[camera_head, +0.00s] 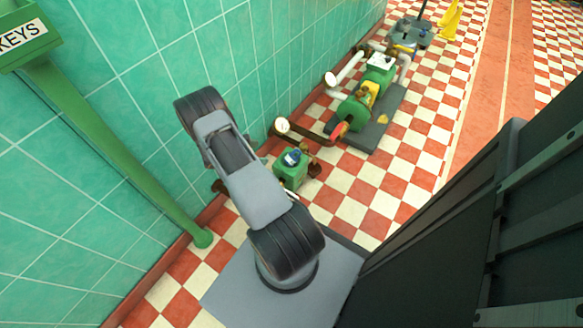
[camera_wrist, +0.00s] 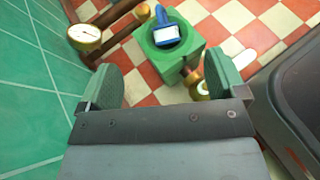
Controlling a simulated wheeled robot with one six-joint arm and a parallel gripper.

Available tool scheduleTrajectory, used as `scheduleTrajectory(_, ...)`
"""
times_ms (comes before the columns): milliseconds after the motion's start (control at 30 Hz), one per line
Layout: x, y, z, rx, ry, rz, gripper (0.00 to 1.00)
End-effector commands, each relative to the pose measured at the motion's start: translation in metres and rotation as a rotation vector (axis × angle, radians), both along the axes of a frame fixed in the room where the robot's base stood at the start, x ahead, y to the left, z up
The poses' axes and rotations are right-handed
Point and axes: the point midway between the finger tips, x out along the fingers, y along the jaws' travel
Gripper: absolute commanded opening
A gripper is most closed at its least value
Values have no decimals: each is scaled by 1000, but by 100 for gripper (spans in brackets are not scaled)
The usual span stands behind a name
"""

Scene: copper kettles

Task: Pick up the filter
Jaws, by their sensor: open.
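A small blue piece with a white face (camera_wrist: 168,34), which may be the filter, sits on top of a green block (camera_wrist: 192,58). The blue piece also shows in the head view (camera_head: 292,158), on the green block (camera_head: 291,172) beside my arm. My gripper (camera_wrist: 165,82) is open and empty, its two green-padded fingers wide apart. In the wrist view the blue piece lies beyond the fingertips, near the middle of the gap, apart from both. In the head view my arm hides the gripper.
A round gauge (camera_wrist: 84,36) on a brown pipe lies ahead of the left finger. A brass fitting (camera_wrist: 196,84) is near the right finger. A green-tiled wall (camera_head: 110,120) runs along the left. A green pump (camera_head: 362,100) stands farther back. Checkered floor lies open to its right.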

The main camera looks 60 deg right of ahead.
Motion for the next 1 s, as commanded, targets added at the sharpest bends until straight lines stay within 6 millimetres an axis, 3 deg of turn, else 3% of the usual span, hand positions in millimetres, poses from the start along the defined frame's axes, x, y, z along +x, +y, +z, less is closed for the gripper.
scheduleTrajectory(33, -4, -3, -24, -2, 29, 16, 90)
scheduleTrajectory(100, -7, -7, -38, -4, 56, 35, 90)
scheduleTrajectory(300, -21, -28, -63, -6, 88, 54, 90)
scheduleTrajectory(600, -42, -68, -82, -6, 88, 56, 90)
scheduleTrajectory(1000, -55, -92, -97, -5, 87, 55, 90)
